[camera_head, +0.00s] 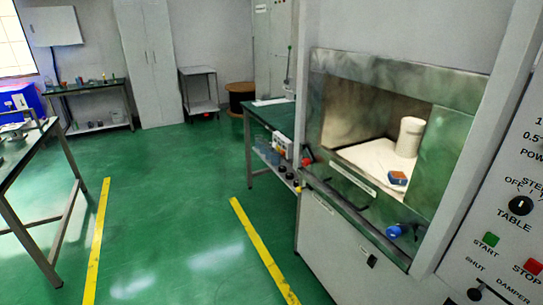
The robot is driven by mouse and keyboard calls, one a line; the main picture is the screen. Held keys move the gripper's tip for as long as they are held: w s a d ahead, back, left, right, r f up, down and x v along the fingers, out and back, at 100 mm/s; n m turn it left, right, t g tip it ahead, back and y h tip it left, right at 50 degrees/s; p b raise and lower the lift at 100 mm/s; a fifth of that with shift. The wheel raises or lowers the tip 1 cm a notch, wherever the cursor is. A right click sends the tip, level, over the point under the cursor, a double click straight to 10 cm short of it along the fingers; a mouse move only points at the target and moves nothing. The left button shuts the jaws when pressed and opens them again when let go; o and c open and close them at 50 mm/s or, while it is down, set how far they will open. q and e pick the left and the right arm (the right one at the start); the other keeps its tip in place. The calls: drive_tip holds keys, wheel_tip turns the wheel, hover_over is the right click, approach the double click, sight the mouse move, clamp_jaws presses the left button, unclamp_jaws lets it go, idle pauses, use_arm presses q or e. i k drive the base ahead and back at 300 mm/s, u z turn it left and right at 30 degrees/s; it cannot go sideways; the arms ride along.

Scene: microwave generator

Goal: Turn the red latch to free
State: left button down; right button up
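The red latch (307,162) is a small red piece at the lower left corner of the open chamber (345,110) of the microwave generator. It is small in the view, so I cannot tell its exact turn position. A blue latch (394,231) is at the lower right front edge of the same chamber. Neither of my grippers is in view, and nothing touches the red latch.
In the chamber stand a white cylinder (409,137) and a small blue and orange item (398,178). A control panel (505,180) is at the right. A green-topped bench (272,117) stands left of the machine. The green floor (185,215) is clear.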

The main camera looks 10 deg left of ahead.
sight(308, 161)
drive_tip(key=u, duration=0.55)
drive_tip(key=k, duration=0.65)
drive_tip(key=u, duration=0.45)
drive_tip(key=i, duration=0.7)
drive_tip(key=z, duration=1.2)
drive_tip(key=i, duration=1.05)
drive_tip(key=z, duration=1.05)
